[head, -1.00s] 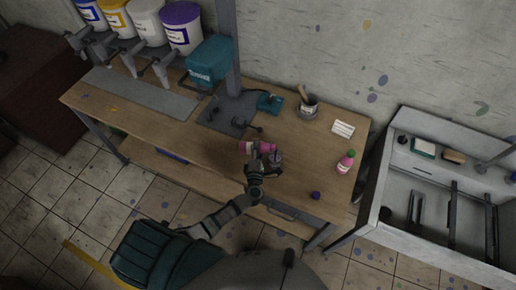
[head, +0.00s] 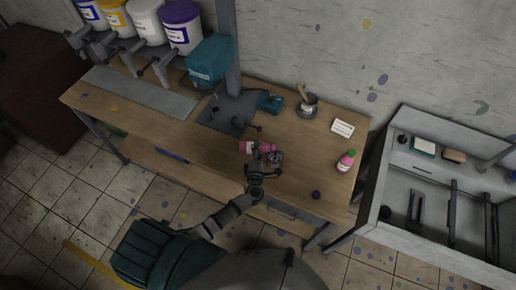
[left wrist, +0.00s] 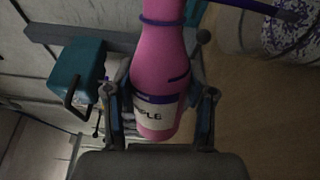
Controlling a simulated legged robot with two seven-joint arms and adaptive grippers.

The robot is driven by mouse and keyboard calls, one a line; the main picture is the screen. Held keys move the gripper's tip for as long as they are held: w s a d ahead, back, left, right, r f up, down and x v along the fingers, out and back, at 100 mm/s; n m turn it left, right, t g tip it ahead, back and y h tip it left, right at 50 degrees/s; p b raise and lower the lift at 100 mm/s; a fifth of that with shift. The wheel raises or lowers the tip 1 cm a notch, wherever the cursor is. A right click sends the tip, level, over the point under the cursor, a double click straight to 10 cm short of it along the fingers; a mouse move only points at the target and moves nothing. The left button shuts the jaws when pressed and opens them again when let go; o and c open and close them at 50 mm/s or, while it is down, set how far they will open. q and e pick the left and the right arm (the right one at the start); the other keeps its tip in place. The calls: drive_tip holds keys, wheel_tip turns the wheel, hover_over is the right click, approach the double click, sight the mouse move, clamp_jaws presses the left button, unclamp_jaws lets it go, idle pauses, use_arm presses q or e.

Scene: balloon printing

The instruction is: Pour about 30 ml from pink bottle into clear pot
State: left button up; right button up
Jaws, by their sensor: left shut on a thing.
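The pink bottle (head: 247,147) with a white label lies tipped nearly sideways in the head view. In the left wrist view the pink bottle (left wrist: 158,62) has purple bands and a label ending in "PLE"; its mouth is out of frame. My left gripper (head: 262,161) is shut around the bottle's lower body, and its fingers (left wrist: 160,100) press both sides. The small clear pot (head: 276,158) stands on the table just right of the bottle, partly hidden by the gripper. I cannot tell the liquid level in it. My right gripper is not in view.
A second pink bottle with a green cap (head: 345,162) stands at right. A purple cap (head: 316,194) lies near the front edge. A grey cup with a tool (head: 308,106), a white card (head: 343,128) and a teal press (head: 209,61) are farther back. The table's left front is clear.

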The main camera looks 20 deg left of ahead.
sight(266, 146)
use_arm(q)
drive_tip(key=shift+r+n, duration=0.7)
drive_tip(key=shift+n, duration=0.4)
drive_tip(key=n, duration=0.1)
drive_tip(key=r+n+b, duration=0.1)
drive_tip(key=n, duration=0.1)
drive_tip(key=shift+w+d+r, duration=0.1)
drive_tip(key=shift+d, duration=0.1)
drive_tip(key=shift+d+r, duration=0.1)
drive_tip(key=shift+r, duration=0.1)
drive_tip(key=n, duration=0.1)
drive_tip(key=n+b, duration=0.1)
drive_tip(key=shift+w+d+r+n, duration=0.1)
drive_tip(key=shift+d+r+n, duration=0.05)
drive_tip(key=shift+d+n, duration=0.15)
drive_tip(key=shift+w+d+r+n, duration=0.1)
drive_tip(key=shift+d+r+n, duration=0.05)
drive_tip(key=shift+n, duration=0.35)
drive_tip(key=shift+r, duration=0.2)
drive_tip(key=n+b, duration=0.1)
drive_tip(key=d+n+b, duration=0.1)
drive_tip(key=n, duration=0.1)
drive_tip(key=shift+w+d+f+b, duration=0.1)
drive_tip(key=shift+w+d+b, duration=0.1)
drive_tip(key=shift+b, duration=0.1)
drive_tip(key=shift+d+n, duration=0.1)
drive_tip(key=shift+n, duration=0.3)
drive_tip(key=shift+r, duration=0.25)
